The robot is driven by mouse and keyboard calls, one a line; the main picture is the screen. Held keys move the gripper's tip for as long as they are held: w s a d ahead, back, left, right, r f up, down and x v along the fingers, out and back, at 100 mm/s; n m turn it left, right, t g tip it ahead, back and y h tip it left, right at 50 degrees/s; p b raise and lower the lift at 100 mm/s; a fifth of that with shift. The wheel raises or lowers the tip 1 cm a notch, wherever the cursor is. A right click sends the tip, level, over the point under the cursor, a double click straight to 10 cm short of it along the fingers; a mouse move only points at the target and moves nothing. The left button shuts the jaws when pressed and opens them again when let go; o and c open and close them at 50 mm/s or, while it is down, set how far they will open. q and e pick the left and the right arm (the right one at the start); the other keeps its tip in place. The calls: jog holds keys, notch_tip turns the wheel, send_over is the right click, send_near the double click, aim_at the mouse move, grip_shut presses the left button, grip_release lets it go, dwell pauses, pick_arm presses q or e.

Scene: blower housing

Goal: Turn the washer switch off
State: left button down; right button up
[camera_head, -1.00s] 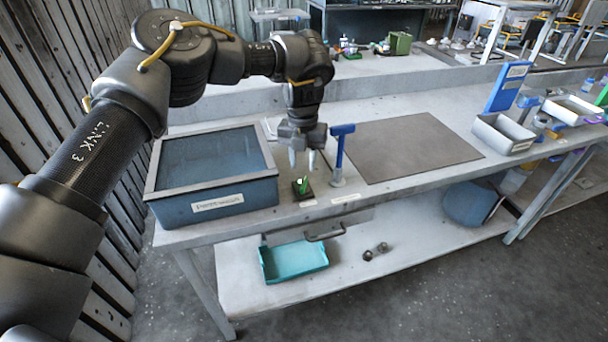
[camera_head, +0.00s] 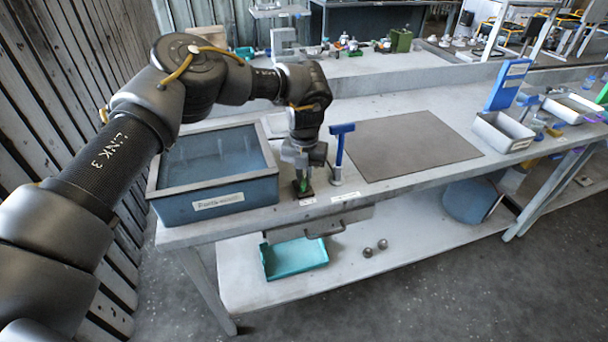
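The washer is a blue tank (camera_head: 215,206) with a grey rim and a white label on its front, at the left end of the bench. The switch (camera_head: 302,190) is a small green lever on a dark base, right of the tank near the bench's front edge. My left gripper (camera_head: 303,180) points down right at the switch, its fingertips around or just above the green lever. The fingers partly hide the lever, and contact cannot be made out. The gap between the fingers is too small to judge. My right gripper is not in view.
A blue T-shaped handle (camera_head: 338,152) stands upright close to the right of my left gripper. A grey mat (camera_head: 410,145) lies clear further right. A grey bin (camera_head: 503,132) stands beyond it. A teal tray (camera_head: 294,257) sits on the lower shelf.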

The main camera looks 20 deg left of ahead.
pick_arm(q)
jog(key=shift+n, duration=0.4)
jog(key=n+p, duration=0.1)
jog(key=n, duration=0.1)
jog(key=shift+a+n, duration=0.15)
jog(key=shift+n, duration=0.25)
jog(key=n, duration=0.2)
jog(key=shift+a+n+p, duration=0.1)
jog(key=shift+n+p, duration=0.25)
jog(key=shift+n, duration=0.05)
jog(key=n, duration=0.2)
jog(key=shift+s+n+p, duration=0.1)
jog(key=shift+n+p, duration=0.2)
jog(key=shift+p, duration=0.1)
jog(key=shift+a+n+p, duration=0.15)
jog(key=shift+n+p, duration=0.35)
jog(key=shift+n, duration=0.9)
jog(key=c, duration=1.5)
grip_release()
jog(key=shift+s, duration=0.1)
jog(key=shift+o, duration=0.2)
